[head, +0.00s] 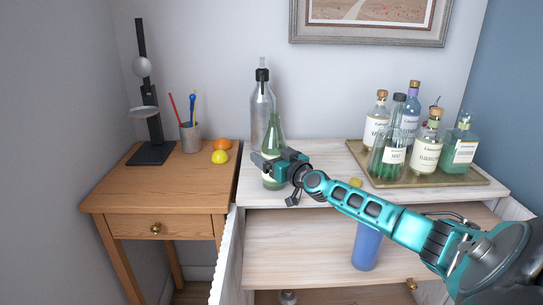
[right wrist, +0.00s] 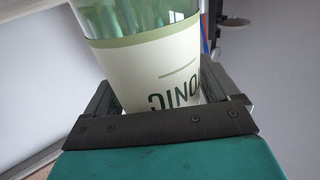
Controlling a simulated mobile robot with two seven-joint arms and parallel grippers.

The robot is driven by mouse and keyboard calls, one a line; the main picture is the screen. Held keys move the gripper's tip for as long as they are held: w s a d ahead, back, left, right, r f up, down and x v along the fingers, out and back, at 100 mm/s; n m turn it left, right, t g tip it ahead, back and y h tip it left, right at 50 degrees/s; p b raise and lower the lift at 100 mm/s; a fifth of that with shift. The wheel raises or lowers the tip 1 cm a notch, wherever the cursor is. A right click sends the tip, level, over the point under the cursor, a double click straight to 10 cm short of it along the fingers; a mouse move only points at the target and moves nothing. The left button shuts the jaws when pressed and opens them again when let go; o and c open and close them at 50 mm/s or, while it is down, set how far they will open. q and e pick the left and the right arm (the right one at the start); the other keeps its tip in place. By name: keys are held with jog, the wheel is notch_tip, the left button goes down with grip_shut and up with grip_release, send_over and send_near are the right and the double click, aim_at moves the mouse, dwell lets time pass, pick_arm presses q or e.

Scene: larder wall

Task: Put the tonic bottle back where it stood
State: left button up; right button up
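The tonic bottle (head: 274,133) is green glass with a pale label, upright near the left front of the white cabinet top (head: 318,157). My right gripper (head: 268,164) reaches it from the right and is shut around its lower, labelled part. In the right wrist view the label (right wrist: 150,72) shows part of the word TONIC, with a finger against each side of the bottle. I cannot tell whether its base touches the cabinet top. My left gripper is not in view.
A tall clear bottle (head: 262,105) with a black stopper stands just behind the tonic bottle. A gold tray (head: 400,183) with several bottles is at right. A wooden side table (head: 120,188) with fruit (head: 220,156) and a pen cup (head: 190,138) is at left. A blue cylinder (head: 365,247) stands below.

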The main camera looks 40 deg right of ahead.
jog(key=shift+o, duration=0.8)
jog(key=shift+r, duration=0.25)
jog(key=shift+s+a+f+p, duration=0.15)
jog(key=shift+s+p, duration=0.6)
jog(key=shift+s, duration=1.1)
jog(key=shift+s+a+r+p, duration=0.2)
jog(key=shift+s+p, duration=0.5)
jog(key=shift+s, duration=1.15)
jog(key=shift+a+f, duration=0.1)
jog(key=shift+f, duration=0.1)
